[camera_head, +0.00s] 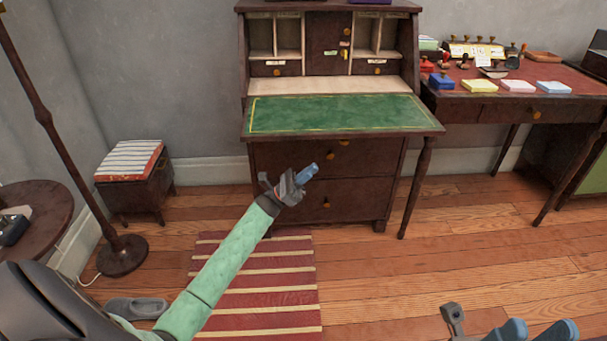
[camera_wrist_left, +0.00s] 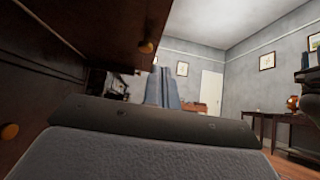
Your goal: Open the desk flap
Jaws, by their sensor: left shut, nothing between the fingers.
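The desk flap (camera_head: 340,114) lies folded down and roughly level, its green, gold-edged writing surface facing up. It belongs to the dark wooden desk (camera_head: 325,205). My left gripper (camera_head: 308,173) is shut and empty in front of the drawers, below the flap's front edge. In the left wrist view its fingers (camera_wrist_left: 163,88) are together, with dark wood and brass knobs at upper left. I cannot tell whether it touches the desk. My right gripper (camera_head: 537,329) shows partly at the bottom right, its blue fingers apart, with nothing visible between them.
A side table (camera_head: 475,103) with stamps and paper pads stands right of the desk. A striped-top stool (camera_head: 130,165) and a lamp pole (camera_head: 75,180) stand left. A striped rug (camera_head: 265,285) lies in front. Wooden floor is clear at right.

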